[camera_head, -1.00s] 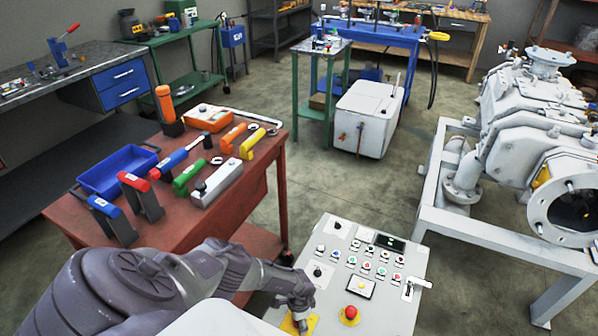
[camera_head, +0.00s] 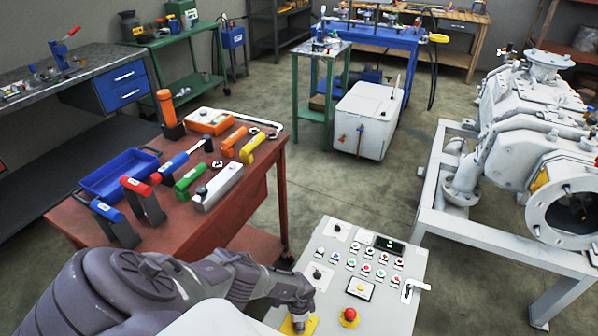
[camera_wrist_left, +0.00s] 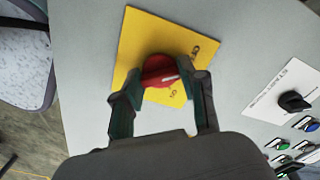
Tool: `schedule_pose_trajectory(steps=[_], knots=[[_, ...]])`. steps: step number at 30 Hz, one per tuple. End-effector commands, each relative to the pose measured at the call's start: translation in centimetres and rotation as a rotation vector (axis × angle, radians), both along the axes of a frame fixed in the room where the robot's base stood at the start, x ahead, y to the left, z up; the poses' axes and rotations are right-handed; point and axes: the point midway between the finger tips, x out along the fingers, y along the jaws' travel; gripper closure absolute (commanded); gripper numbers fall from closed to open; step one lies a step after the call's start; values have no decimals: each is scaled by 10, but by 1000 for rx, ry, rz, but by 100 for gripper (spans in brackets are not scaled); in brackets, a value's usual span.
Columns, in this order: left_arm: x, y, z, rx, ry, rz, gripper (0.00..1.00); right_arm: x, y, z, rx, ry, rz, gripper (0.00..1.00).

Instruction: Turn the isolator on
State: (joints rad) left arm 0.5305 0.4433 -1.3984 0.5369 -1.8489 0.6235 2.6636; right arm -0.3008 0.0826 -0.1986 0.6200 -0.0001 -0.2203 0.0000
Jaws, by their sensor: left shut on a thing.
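The isolator is a red rotary knob (camera_wrist_left: 160,71) on a yellow plate (camera_wrist_left: 152,37) in the left wrist view. Its white pointer mark points right and slightly up, and some lettering shows on the plate. My left gripper (camera_wrist_left: 162,88) has its two fingers on either side of the knob, closed on it. In the head view the left gripper (camera_head: 298,322) is at the lower left corner of the grey control panel (camera_head: 392,314), over the yellow plate (camera_head: 311,326), and hides the knob. My right gripper is not in view.
The panel also carries a red emergency button (camera_head: 350,315), several small buttons, a black selector (camera_wrist_left: 294,102) and a side handle (camera_head: 412,288). A red table (camera_head: 185,245) with tools and a blue tray (camera_head: 118,178) stands to the left. A white pump (camera_head: 535,120) is at right.

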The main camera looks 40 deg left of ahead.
Motion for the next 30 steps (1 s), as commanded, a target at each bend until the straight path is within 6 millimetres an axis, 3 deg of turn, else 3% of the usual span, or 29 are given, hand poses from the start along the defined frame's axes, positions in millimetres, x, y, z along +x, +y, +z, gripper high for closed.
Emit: schedule_pose_trajectory(steps=[6,30], knots=[[-1,-1,1,0,3,-181,93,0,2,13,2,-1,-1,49],[0,0,0,-1,2,-946,93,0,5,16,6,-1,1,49]])
